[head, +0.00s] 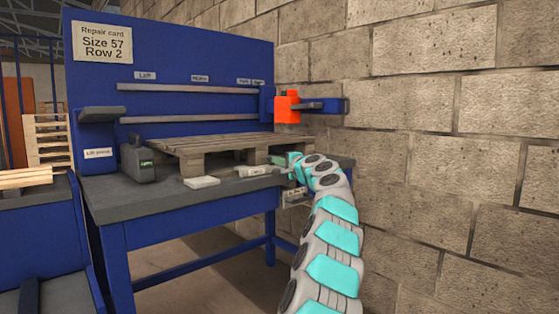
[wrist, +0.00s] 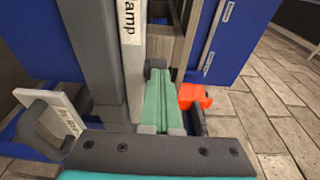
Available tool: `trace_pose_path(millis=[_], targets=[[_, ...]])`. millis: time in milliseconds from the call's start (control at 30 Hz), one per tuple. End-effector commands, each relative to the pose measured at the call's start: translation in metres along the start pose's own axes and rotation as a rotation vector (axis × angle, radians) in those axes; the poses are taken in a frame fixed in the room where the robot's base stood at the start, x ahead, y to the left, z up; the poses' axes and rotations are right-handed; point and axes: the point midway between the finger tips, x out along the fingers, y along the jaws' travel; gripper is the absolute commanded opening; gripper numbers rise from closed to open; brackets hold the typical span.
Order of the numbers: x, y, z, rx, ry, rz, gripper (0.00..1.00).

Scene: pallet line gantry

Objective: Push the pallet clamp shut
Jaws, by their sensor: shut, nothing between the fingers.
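My gripper (head: 280,161) is at the right front of the blue workbench, beside the wooden pallet (head: 215,142) on its top. In the wrist view the green fingers (wrist: 157,96) are together, with nothing between them. An orange-red block (wrist: 195,95) with a dark bar lies right of the fingers. I cannot tell which part is the clamp's moving part, or whether fingers touch it.
An orange block (head: 287,109) with a dark arm is on the back panel's right side. A grey device (head: 138,160) stands at the left of the bench top (head: 130,196). A block wall (head: 455,145) closes the right side. Open floor lies in front.

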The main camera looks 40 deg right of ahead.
Motion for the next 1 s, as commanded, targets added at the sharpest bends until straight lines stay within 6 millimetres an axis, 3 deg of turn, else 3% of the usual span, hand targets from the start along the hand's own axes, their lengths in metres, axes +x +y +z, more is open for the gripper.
trace_pose_path(millis=[200,367,767,1000], targets=[[0.024,-0.003,0.004,-0.002,0.001,0.002,0.00],[0.033,-0.001,0.007,-0.003,0.000,0.001,0.00],[0.033,-0.001,0.009,-0.003,0.000,-0.003,0.00],[0.019,0.000,0.005,-0.001,-0.001,-0.004,0.00]])
